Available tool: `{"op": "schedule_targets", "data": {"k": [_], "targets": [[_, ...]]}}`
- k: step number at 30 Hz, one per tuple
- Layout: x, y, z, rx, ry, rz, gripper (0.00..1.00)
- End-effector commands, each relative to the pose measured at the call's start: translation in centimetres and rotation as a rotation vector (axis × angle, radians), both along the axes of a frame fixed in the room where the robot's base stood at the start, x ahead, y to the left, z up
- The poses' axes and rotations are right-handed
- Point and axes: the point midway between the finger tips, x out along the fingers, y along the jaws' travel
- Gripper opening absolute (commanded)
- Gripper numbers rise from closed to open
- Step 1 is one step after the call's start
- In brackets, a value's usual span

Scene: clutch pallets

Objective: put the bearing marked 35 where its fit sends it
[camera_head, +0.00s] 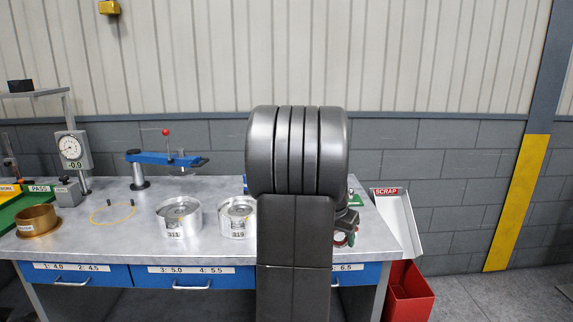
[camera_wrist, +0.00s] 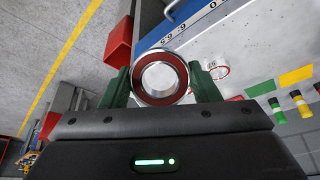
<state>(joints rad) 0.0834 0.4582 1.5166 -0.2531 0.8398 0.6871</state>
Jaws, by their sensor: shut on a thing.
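In the wrist view a ring-shaped bearing (camera_wrist: 160,99), with a silver rim and a dark red inner band, sits between the two green fingers of my gripper (camera_wrist: 162,85). My gripper is shut on it and holds it clear of the bench. No number can be read on it. In the head view my arm hides the bearing and most of the gripper. Two silver housings, marked 311 (camera_head: 178,222) and apparently 319 (camera_head: 236,219), stand on the bench. A gold cup-shaped part (camera_head: 38,222) stands at the bench's left.
A SCRAP chute (camera_head: 402,218) stands at the bench's right end above a red bin (camera_head: 410,292). A dial gauge (camera_head: 71,148), a green PASS tray (camera_head: 20,208) and a blue clamp-like tool (camera_head: 160,158) are at the left and back. Labelled blue drawers (camera_head: 75,276) run along the front.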

Motion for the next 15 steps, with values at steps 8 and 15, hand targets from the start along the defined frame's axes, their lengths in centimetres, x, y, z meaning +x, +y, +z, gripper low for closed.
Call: {"op": "schedule_targets", "data": {"k": [8,15], "targets": [[1.2,4.1,-5.8,0.005,0.012,0.181,0.22],[1.2,9.7,-13.3,0.007,0.015,0.421,0.22]]}}
